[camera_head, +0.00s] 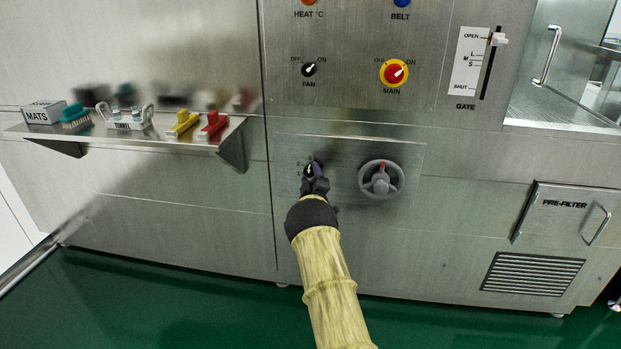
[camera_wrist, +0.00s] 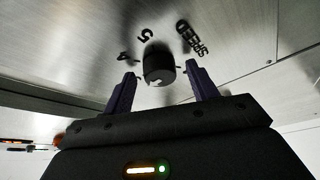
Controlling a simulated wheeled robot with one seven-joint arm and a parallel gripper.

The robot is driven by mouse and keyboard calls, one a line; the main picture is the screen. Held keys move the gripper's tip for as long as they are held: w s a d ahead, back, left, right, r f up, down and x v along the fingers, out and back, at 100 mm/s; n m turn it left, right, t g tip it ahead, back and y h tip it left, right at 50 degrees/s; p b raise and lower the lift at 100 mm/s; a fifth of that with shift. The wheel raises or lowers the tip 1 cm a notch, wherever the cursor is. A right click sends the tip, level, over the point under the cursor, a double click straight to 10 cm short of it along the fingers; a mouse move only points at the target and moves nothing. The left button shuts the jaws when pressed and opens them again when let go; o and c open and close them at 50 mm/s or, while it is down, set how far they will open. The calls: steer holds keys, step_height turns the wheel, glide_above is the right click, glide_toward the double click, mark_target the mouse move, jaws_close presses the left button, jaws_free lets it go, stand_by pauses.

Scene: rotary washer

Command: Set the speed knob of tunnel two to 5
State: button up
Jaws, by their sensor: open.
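A small black knob (camera_wrist: 158,62) stands on the steel panel in the wrist view, beside an upside-down SPEED label (camera_wrist: 190,38) and the digits 5 and 4. A small white mark shows on the knob's side nearest me. My gripper (camera_wrist: 160,76) is open, with one dark finger on each side of the knob and gaps between. In the head view my gripper (camera_head: 315,181) is at the lower panel and mostly covers the speed knob (camera_head: 309,170). No tunnel number is readable on the panel.
A grey handwheel (camera_head: 381,180) with a red mark sits right of my gripper. Above are the black fan knob (camera_head: 309,69) and the red and yellow main switch (camera_head: 394,73). A shelf (camera_head: 120,137) with several items juts out at left. A pre-filter door (camera_head: 566,215) is at right.

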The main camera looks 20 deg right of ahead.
steer(key=c, duration=1)
steer(key=shift+f+m+b, duration=0.1)
steer(key=shift+m+b, duration=0.2)
